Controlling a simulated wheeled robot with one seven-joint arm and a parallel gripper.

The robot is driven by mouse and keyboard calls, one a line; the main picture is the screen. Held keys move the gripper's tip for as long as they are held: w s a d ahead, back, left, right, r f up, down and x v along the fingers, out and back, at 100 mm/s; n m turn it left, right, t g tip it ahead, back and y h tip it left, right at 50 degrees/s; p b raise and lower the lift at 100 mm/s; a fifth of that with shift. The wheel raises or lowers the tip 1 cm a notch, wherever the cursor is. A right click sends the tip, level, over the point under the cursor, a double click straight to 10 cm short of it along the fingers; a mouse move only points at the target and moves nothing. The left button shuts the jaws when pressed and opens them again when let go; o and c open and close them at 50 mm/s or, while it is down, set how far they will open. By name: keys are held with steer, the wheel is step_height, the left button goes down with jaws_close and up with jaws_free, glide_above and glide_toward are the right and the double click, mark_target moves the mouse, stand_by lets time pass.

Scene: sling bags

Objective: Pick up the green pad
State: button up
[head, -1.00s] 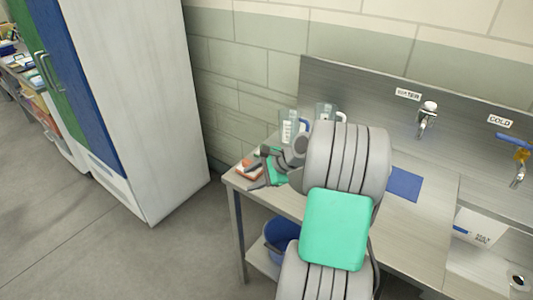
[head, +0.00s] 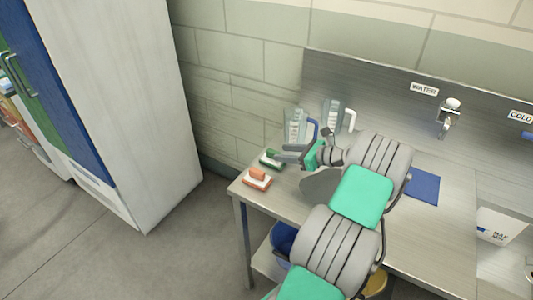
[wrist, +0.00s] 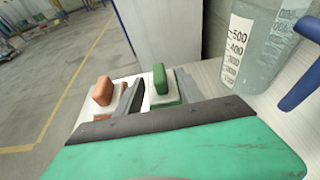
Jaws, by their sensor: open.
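The green pad (head: 272,158), a green block on a pale base, lies at the left end of the metal counter in the head view. In the wrist view the green pad (wrist: 160,78) appears ahead, in line with the gap between my fingers. My gripper (head: 284,153) is open and empty, just right of the pad in the head view. In the wrist view my gripper (wrist: 158,88) shows a finger on each side of the pad's base; I cannot tell whether they touch it.
An orange pad (head: 258,177) lies close by, nearer the counter's front edge. Clear measuring jugs (head: 295,128) stand behind; one (wrist: 260,45) is close on the right in the wrist view. A blue mat (head: 424,187) lies farther right. A blue bucket (head: 284,238) is below.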

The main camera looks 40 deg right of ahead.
mark_target(267, 151)
steer(key=p+x, duration=0.1)
steer(key=x, duration=0.7)
steer(key=shift+r+p, duration=0.15)
steer(key=shift+p, duration=0.15)
steer(key=shift+s, duration=0.1)
steer(key=shift+c, duration=0.5)
jaws_close()
